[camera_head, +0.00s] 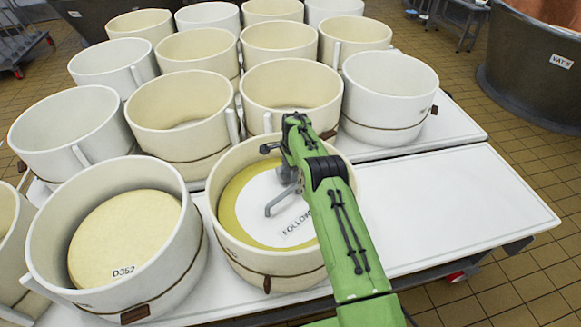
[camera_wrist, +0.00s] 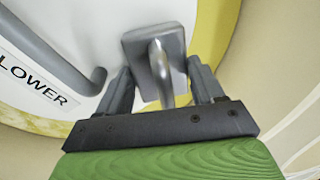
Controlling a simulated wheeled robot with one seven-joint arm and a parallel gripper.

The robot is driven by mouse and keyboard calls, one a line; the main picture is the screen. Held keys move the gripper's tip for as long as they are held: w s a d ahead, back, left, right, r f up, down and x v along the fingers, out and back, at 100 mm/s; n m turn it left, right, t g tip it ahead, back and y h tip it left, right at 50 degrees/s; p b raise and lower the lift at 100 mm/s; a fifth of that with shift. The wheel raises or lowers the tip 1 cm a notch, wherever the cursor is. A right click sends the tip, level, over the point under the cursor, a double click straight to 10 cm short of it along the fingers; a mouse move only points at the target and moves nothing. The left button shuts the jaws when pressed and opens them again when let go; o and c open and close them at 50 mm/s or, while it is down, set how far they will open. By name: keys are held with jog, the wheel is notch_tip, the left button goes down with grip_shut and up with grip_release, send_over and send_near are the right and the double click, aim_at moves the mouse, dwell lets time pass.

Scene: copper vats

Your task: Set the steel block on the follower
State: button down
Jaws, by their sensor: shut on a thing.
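The steel block (camera_wrist: 139,48) is a grey block with a loop handle on top, seen in the wrist view. My gripper (camera_wrist: 161,76) is shut on the block's handle, a finger on each side. In the head view my gripper (camera_head: 288,174) is over the follower (camera_head: 262,198), a white disc with a grey bar handle and a "FOLLOWER" label; my arm hides most of the block there. The follower also shows in the wrist view (camera_wrist: 50,25). It lies on a yellow cheese inside a cream mould. I cannot tell whether the block touches the follower.
The follower's mould (camera_head: 262,262) stands in front of several other moulds. A mould (camera_head: 128,278) holding a cheese marked D352 stands to its left. The white table (camera_head: 450,205) is clear on the right. A dark vat (camera_head: 530,70) stands at the back right.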

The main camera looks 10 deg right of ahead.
jog(key=shift+f, duration=0.2)
dwell(0.3)
jog(key=shift+c, duration=0.7)
grip_release()
jog(key=shift+o, duration=0.4)
jog(key=shift+s+f, duration=0.1)
jog(key=shift+f, duration=0.1)
jog(key=s+r+n+p, duration=0.2)
jog(key=s+r, duration=0.2)
jog(key=r, duration=1)
jog(key=s+r+n+p, duration=0.1)
jog(key=s+r, duration=0.2)
jog(key=r, duration=1)
jog(key=s+r+n+t+h+p, duration=0.15)
jog(key=s+r+n, duration=0.35)
jog(key=s+r, duration=0.6)
jog(key=s+f+n+t+y+p, duration=0.1)
jog(key=s+n, duration=0.7)
jog(key=s, duration=1.8)
jog(key=shift+a+f+t, duration=0.2)
jog(key=shift+f+t, duration=0.4)
jog(key=shift+t, duration=0.05)
